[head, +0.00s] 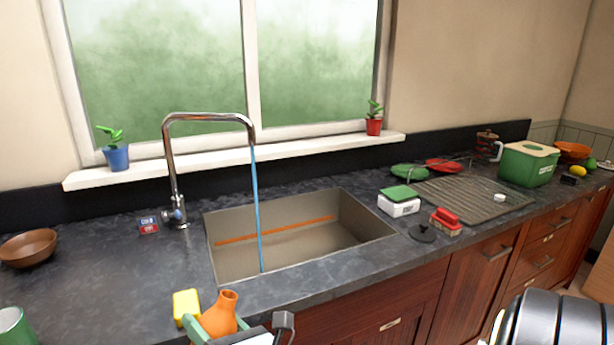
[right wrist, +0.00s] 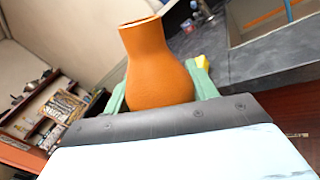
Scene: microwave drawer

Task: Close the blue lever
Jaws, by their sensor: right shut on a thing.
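The tap (head: 166,165) stands behind the sink with a blue stream of water running from its spout. A small blue lever (head: 179,213) sits low on its right side, beside a blue-and-red label (head: 148,224). My right gripper (head: 217,324) is at the front edge of the counter, apart from the tap. Its green fingers are shut on an orange vase (head: 224,312). The vase also shows upright but slightly tilted in the right wrist view (right wrist: 158,70), between the fingers. My left gripper is not in view.
The sink (head: 240,262) lies between my right gripper and the back wall. A yellow sponge (head: 186,303) is close beside the vase. A brown bowl (head: 28,247) and green cup (head: 14,328) stand at the left. A drying rack (head: 470,197) is at the right.

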